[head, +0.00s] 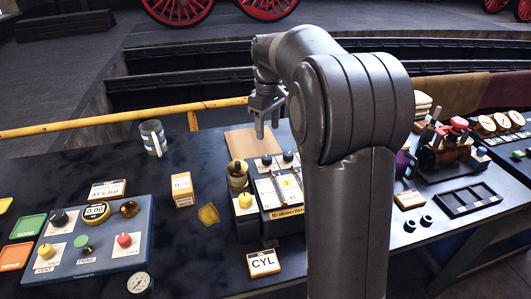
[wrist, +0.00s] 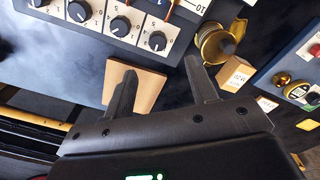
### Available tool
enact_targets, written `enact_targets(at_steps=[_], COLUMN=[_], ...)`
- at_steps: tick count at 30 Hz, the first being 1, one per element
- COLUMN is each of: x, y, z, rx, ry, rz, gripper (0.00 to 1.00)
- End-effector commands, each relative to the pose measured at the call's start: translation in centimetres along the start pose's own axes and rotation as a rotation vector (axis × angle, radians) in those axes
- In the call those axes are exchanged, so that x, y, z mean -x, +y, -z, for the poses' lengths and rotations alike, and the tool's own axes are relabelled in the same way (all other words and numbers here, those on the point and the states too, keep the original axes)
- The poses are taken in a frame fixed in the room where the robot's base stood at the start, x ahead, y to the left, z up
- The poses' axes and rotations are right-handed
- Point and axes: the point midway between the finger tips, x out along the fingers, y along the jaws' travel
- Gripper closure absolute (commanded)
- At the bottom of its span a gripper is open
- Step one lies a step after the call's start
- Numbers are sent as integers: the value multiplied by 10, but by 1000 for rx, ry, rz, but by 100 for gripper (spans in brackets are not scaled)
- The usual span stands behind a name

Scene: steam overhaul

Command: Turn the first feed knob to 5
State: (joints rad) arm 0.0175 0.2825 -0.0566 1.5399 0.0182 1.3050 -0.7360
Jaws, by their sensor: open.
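A row of several black feed knobs with white pointer lines sits on white numbered plates along the lubricator box. In the wrist view, the knob nearest the brass cup (wrist: 157,41) is at the right end, and another knob (wrist: 120,26) is beside it. I cannot tell which is the first. In the head view, two dark knobs (head: 266,160) (head: 288,156) show at the box's far edge; my arm hides the rest. My gripper (head: 267,130) is open and empty, above and beyond the box. In the wrist view its fingers (wrist: 160,70) are apart, touching no knob.
A wooden board (head: 240,142) lies behind the box. A brass cup (head: 237,174) and a yellow knob (head: 245,200) are at the box's left. A yellow rail (head: 100,119) runs behind.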

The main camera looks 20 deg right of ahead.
Motion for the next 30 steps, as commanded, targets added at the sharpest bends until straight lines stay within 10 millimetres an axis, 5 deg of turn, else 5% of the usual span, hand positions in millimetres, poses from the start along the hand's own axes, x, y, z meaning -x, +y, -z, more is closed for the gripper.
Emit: enact_targets(at_steps=[8, 21, 30], x=[-18, -96, -114], y=[7, 6, 6], z=[7, 5, 5], rx=[24, 22, 21], ry=[-15, -15, -12], rz=[11, 10, 9], gripper=[48, 48, 48])
